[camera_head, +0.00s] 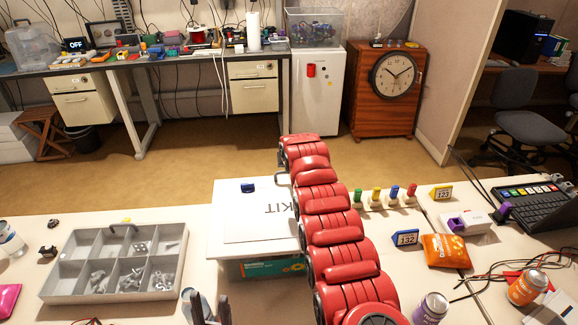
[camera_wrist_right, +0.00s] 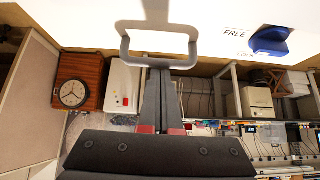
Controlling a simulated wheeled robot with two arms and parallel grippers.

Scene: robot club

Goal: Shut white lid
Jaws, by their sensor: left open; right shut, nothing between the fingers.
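The white lid (camera_head: 245,222) with upside-down "KIT" lettering lies flat or nearly flat in the middle of the head view; I cannot tell whether it is fully down. A blue latch (camera_head: 248,187) is on it, and shows in the right wrist view (camera_wrist_right: 269,41) beside FREE and LOCK. My left gripper (camera_head: 209,296) is open and empty at the bottom edge.
A grey compartment tray (camera_head: 60,258) stands left of the lid. A teal package (camera_head: 262,269) shows below the lid's front edge. Coloured pegs (camera_head: 376,198), number signs (camera_head: 405,238), an orange bag (camera_head: 447,250) and cans (camera_head: 527,287) crowd the right table.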

